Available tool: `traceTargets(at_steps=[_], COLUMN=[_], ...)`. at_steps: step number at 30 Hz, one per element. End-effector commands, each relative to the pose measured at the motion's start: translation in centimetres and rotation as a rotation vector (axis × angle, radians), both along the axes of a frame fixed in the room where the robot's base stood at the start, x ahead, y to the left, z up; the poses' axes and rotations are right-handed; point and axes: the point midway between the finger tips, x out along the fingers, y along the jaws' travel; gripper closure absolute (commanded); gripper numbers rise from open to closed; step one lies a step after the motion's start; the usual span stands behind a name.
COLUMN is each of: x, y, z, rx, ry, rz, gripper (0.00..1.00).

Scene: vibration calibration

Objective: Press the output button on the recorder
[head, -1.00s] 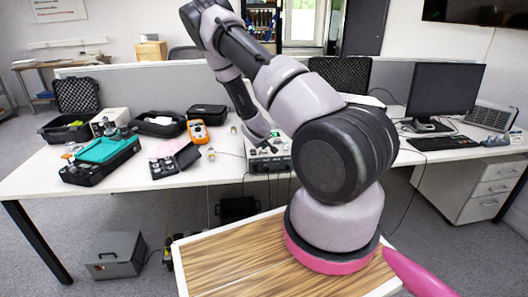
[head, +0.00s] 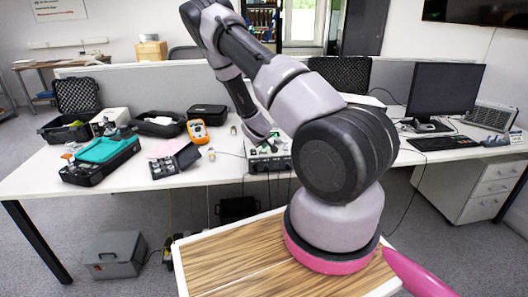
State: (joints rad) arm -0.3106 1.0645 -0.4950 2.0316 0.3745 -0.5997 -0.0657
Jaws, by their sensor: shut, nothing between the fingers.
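The recorder (head: 270,163) is a small grey and dark box near the front edge of the long white desk, left of my arm's thick lower links. Small controls show on it, but the output button is too small to pick out. My arm reaches over and down to the recorder from behind. My gripper (head: 269,142) is shut and empty at the recorder's top, partly hidden by my last arm link. I cannot tell whether its fingertips touch the recorder.
A monitor (head: 444,90) and keyboard (head: 446,143) stand to the right. Cables hang below the recorder.

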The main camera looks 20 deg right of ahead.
Motion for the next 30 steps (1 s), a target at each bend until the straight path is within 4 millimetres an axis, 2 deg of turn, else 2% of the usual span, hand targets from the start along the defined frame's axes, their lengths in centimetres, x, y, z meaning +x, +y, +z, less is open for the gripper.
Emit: traceTargets(at_steps=[18,30], x=[0.1,0.0], y=[0.0,0.0], z=[5.5,6.0], rx=[0.001,0.0], ry=[-0.002,-0.001], rz=[-0.001,0.001], gripper=[1.0,1.0])
